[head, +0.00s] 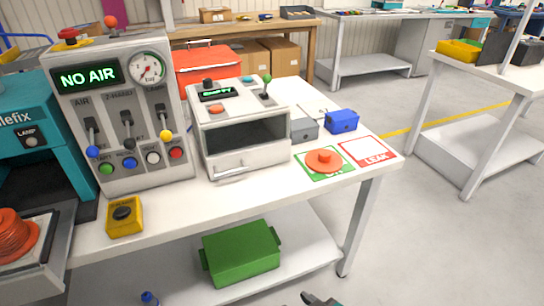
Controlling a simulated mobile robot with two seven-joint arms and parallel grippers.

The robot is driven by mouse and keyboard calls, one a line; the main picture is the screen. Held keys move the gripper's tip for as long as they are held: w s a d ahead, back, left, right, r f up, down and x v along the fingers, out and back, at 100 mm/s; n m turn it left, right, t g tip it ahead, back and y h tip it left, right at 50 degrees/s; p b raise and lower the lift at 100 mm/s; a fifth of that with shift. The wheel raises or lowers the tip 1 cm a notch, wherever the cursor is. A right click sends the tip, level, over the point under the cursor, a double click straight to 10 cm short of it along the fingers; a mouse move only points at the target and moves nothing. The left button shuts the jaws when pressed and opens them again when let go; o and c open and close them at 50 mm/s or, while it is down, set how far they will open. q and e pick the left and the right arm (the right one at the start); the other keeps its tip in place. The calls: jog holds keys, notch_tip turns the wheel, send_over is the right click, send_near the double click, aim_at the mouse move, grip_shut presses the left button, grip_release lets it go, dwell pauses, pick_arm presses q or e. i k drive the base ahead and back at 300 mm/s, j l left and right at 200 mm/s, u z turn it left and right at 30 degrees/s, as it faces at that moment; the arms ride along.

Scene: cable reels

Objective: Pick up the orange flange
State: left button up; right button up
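The orange flange (323,159), a flat disc with a small raised hub, lies on a green-bordered card (343,173) near the right end of the white workbench. Nothing holds it. A dark tip, probably of my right gripper (318,299), just enters at the bottom edge, well below and in front of the bench. The rest of it is cut off, so its opening does not show. My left gripper is not in view.
Beside the flange are a red-bordered "LEAK" card (368,151), a blue box (342,121) and a grey box (304,129). A white tester (240,127) stands left, with a "NO AIR" panel (122,110) beyond. A green crate (241,253) sits on the lower shelf.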

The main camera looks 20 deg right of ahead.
aim_at(323, 161)
jog(key=l+u, duration=0.3)
jog(key=l, duration=0.45)
jog(key=k+l+u, duration=0.1)
jog(key=l+u, duration=0.2)
jog(key=l, duration=0.4)
